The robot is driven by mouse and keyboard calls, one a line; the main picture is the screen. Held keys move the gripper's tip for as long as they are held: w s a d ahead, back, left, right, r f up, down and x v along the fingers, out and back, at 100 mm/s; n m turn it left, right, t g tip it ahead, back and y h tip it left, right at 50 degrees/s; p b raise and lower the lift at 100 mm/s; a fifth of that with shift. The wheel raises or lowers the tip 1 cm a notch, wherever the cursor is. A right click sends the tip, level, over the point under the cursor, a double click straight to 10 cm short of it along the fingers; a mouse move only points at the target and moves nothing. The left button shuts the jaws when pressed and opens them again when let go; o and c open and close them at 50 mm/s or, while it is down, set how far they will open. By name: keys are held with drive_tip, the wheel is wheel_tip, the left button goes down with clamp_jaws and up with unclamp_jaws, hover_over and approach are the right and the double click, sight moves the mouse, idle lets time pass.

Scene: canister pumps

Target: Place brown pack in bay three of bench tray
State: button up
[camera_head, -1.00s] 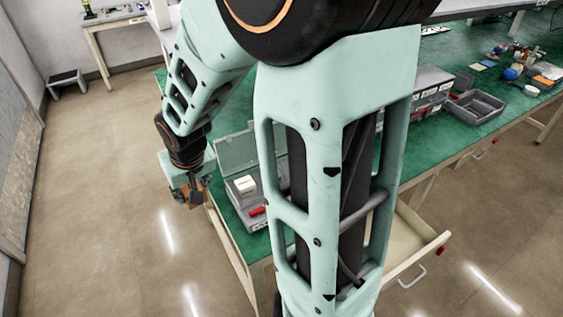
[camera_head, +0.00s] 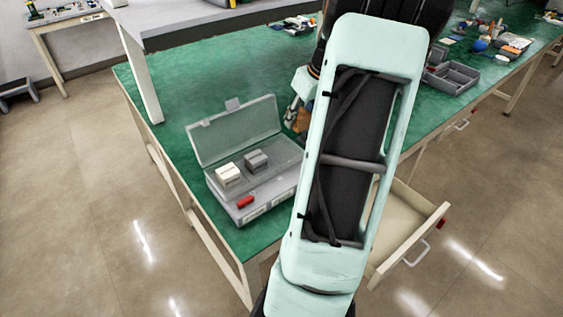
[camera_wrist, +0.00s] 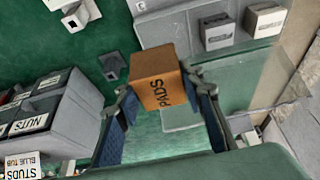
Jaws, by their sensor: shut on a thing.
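The brown pack (camera_wrist: 157,80), a small box marked PADS, is held between the fingertips of my gripper (camera_wrist: 163,92) in the wrist view. In the head view the brown pack (camera_head: 303,121) shows partly behind my arm, above the green bench and right of the tray. The grey bench tray (camera_head: 272,201) has its lid (camera_head: 235,130) open at the back.
Labelled bins, one reading NUTS (camera_wrist: 38,122), stand at the left in the wrist view. An open grey box (camera_head: 455,77) and small items sit farther along the bench (camera_head: 160,85). A drawer (camera_head: 405,225) stands open below. A raised shelf (camera_head: 185,22) edges the back.

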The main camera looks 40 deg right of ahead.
drive_tip(key=s+d+f+b, duration=0.1)
drive_tip(key=s+d, duration=0.4)
drive_tip(key=d, duration=0.2)
approach(279, 152)
drive_tip(key=shift+w+d+f, duration=0.3)
drive_tip(key=shift+w+d, duration=0.35)
drive_tip(key=shift+w, duration=0.05)
drive_tip(key=shift+w+a+f, duration=0.35)
drive_tip(key=shift+w+f, duration=0.05)
drive_tip(key=shift+f, duration=0.25)
drive_tip(key=shift+w+a+f, duration=0.1)
drive_tip(key=shift+w+f, duration=0.1)
drive_tip(key=shift+f, duration=1.6)
drive_tip(key=shift+f, duration=0.1)
drive_tip(key=o, duration=0.8)
drive_tip(key=shift+c, duration=0.2)
drive_tip(key=shift+o, duration=0.7)
